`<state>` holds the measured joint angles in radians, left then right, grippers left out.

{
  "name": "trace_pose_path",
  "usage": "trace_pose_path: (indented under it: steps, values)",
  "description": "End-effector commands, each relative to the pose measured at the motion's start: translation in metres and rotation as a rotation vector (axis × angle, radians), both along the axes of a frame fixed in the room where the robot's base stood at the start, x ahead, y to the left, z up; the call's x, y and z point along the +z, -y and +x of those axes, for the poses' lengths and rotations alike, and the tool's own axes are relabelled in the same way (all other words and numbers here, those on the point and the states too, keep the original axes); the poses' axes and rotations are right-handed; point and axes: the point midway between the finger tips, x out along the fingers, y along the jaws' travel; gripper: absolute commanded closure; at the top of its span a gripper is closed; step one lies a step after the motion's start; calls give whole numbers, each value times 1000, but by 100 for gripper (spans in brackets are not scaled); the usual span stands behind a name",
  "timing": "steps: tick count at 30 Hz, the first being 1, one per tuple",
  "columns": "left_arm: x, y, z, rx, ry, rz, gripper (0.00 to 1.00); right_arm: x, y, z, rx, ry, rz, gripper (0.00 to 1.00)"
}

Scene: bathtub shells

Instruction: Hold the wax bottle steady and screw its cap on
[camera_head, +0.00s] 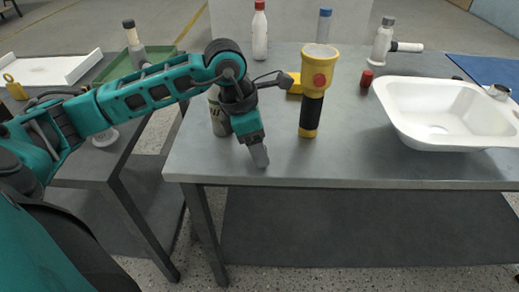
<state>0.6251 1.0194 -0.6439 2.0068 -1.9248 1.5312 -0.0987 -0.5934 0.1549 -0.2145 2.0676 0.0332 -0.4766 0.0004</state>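My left gripper (259,158) points down over the front left of the grey table, in front of a pale grey bottle or can (219,112). The gripper and wrist hide the top of that bottle, and its label cannot be read. The gripper's fingers show as one grey block, so I cannot tell whether they are open or shut. A small red cap-like piece (366,79) stands on the table left of the white basin. A white bottle with a red top (260,36) stands at the back. I cannot tell which bottle is the wax bottle. My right gripper is not in view.
A yellow and black flashlight (313,95) stands right of my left gripper, with a yellow object (295,84) behind it. A white basin (402,92) fills the table's right. A blue-topped bottle (324,26) and grey-topped bottle (382,42) stand behind. The front middle is clear.

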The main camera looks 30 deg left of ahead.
Motion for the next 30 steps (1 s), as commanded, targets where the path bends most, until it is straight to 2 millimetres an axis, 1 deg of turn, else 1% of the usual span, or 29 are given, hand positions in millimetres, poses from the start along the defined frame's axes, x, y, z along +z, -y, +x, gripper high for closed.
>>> trace_pose_path:
  steps: [1, 2, 18, 26, 30]
  values:
    - [0, 0, 0, 0, 1, 1, 41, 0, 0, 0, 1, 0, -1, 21]
    - [0, 0, 0, 0, 1, 1, 44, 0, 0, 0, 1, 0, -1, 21]
    - [0, 0, 0, 0, 1, 1, 95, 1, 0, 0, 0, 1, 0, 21]
    - [2, 0, 0, 0, 1, 1, 96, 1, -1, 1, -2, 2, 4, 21]
    - [10, 0, 1, 2, 3, 0, 96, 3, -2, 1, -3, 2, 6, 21]
